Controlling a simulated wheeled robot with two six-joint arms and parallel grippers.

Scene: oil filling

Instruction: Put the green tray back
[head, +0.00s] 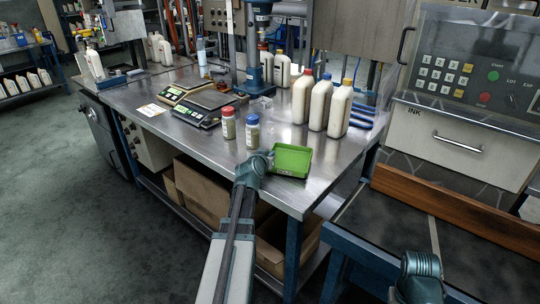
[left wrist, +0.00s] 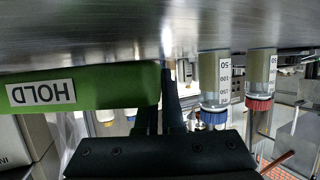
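The green tray (head: 291,161) is at the front right corner of the steel table, open side up. In the left wrist view, which is upside down, its green wall (left wrist: 110,88) bears a HOLD label. My left gripper (head: 269,158) is at the tray's left edge. Its fingers (left wrist: 160,98) stand close together around that side wall, one finger partly hidden behind the green wall, so it looks shut on the tray. I cannot tell whether the tray is slightly off the table. Of my right arm, only a teal part shows at the bottom; its gripper is not visible.
A red-capped jar (head: 228,123) and a blue-capped jar (head: 252,133) stand just behind and left of the tray. White bottles (head: 318,106) stand behind it. Scales (head: 202,107) are further left. A machine with a keypad (head: 446,76) stands at right.

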